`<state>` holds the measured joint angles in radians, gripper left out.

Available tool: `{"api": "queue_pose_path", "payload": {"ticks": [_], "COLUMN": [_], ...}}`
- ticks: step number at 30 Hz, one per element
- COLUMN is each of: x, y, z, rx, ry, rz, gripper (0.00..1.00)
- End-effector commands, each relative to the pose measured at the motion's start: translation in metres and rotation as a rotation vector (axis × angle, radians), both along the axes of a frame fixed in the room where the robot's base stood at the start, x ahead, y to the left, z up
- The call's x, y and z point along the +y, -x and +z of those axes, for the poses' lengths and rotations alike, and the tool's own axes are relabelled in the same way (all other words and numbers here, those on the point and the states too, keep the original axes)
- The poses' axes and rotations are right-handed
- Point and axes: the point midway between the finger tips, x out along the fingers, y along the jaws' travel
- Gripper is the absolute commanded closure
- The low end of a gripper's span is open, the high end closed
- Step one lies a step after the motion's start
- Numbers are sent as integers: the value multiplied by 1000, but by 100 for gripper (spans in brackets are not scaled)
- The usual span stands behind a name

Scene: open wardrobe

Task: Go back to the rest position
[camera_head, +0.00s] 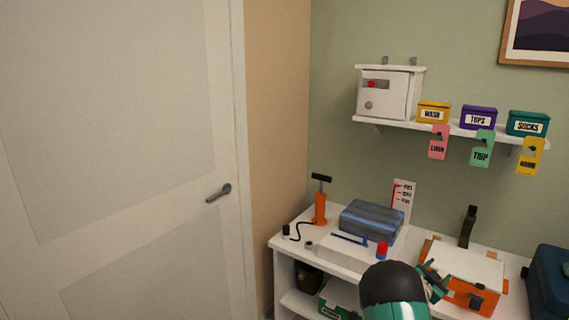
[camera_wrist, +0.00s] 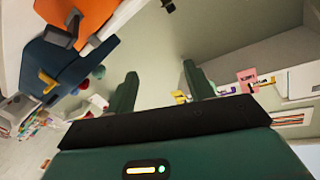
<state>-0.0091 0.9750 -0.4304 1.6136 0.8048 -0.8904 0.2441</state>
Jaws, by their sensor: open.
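My gripper (camera_wrist: 158,92) shows in the wrist view as two dark green fingers standing wide apart, with nothing between them. In the head view my arm comes up from the bottom edge with a black rounded part, and part of my gripper (camera_head: 436,281) shows just right of it, near the orange and white box (camera_head: 468,295). I cannot tell from the head view whether it touches the box. The wrist view is strongly tilted.
A white table (camera_head: 288,244) holds a blue-grey bundle (camera_head: 371,222), an orange pump (camera_head: 320,207) and a red-capped item (camera_head: 382,250). A dark blue case (camera_head: 550,280) stands at right. Above, a wall shelf (camera_head: 396,127) carries boxes and hanging tags. A closed door (camera_head: 120,150) fills the left.

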Motion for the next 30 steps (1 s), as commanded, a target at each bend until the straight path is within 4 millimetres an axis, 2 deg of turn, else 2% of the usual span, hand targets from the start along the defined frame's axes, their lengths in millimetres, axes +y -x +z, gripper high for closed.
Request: {"api": "queue_pose_path", "payload": {"ticks": [1, 7, 14, 17, 23, 30], "x": [8, 52, 117, 147, 208, 272], "y": [-1, 1, 25, 42, 92, 175], "z": [17, 63, 115, 136, 174, 206], "rx": [13, 109, 233, 293, 426, 609], "ry": [-42, -195, -326, -365, -406, -390], "rz": [24, 152, 332, 418, 591, 782], "gripper": [47, 47, 47, 47, 47, 47]}}
